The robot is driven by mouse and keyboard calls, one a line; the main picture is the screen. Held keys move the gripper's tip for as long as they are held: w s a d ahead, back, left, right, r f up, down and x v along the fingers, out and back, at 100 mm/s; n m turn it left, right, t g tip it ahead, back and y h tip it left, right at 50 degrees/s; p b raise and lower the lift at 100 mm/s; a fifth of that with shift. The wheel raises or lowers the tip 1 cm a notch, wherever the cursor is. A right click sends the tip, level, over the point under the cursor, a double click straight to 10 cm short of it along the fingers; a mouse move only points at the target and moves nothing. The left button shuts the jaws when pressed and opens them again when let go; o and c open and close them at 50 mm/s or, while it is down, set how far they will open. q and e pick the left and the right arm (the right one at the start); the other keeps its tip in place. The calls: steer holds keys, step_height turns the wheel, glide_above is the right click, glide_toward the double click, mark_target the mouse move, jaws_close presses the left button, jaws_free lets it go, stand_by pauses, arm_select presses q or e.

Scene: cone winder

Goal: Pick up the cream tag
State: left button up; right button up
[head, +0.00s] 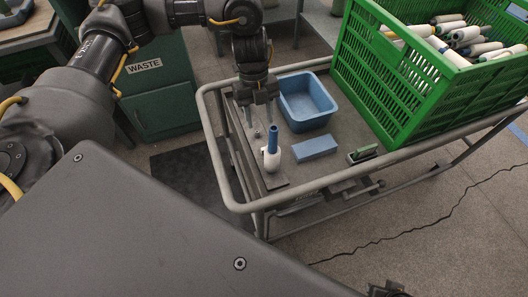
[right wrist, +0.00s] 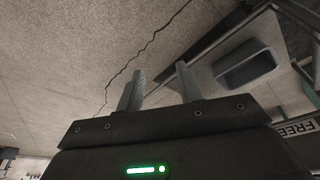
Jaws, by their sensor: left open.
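I cannot make out a cream tag for certain in either view. My left gripper (head: 259,118) points down over the left end of the trolley, open, with nothing seen between its fingers. Just below and in front of it, a white bobbin with a blue tube (head: 272,150) stands upright on a narrow grey board (head: 273,182). A small grey peg or knob shows on the board beside the fingertips.
The trolley (head: 325,178) has a raised tube rail. It carries a blue bin (head: 307,102), a blue block (head: 315,148), a small green-and-dark item (head: 363,154) and a green crate (head: 405,85) of bobbins. A green waste bin (head: 150,95) stands left.

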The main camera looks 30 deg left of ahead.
arm_select(q)
steer(key=b+x, duration=0.1)
steer(key=x, duration=0.3)
steer(key=shift+f, duration=0.45)
steer(key=shift+s+d+f, duration=0.1)
steer(key=shift+d+f, duration=0.1)
steer(key=shift+f, duration=0.15)
arm_select(e)
steer(key=v, duration=0.3)
arm_select(q)
steer(key=shift+b+x, duration=0.55)
steer(key=shift+x, duration=0.5)
steer(key=shift+w+b+x, duration=0.2)
steer(key=shift+b+x, duration=0.1)
steer(key=shift+x, duration=0.8)
steer(key=shift+s+f, duration=0.15)
steer(key=shift+f, duration=0.25)
steer(key=c, duration=0.8)
arm_select(e)
steer(key=w+t, duration=0.1)
steer(key=w+a+r, duration=0.1)
steer(key=r+t, duration=0.1)
steer(key=shift+w+a+t+y, duration=0.3)
steer(key=shift+w+y, duration=0.1)
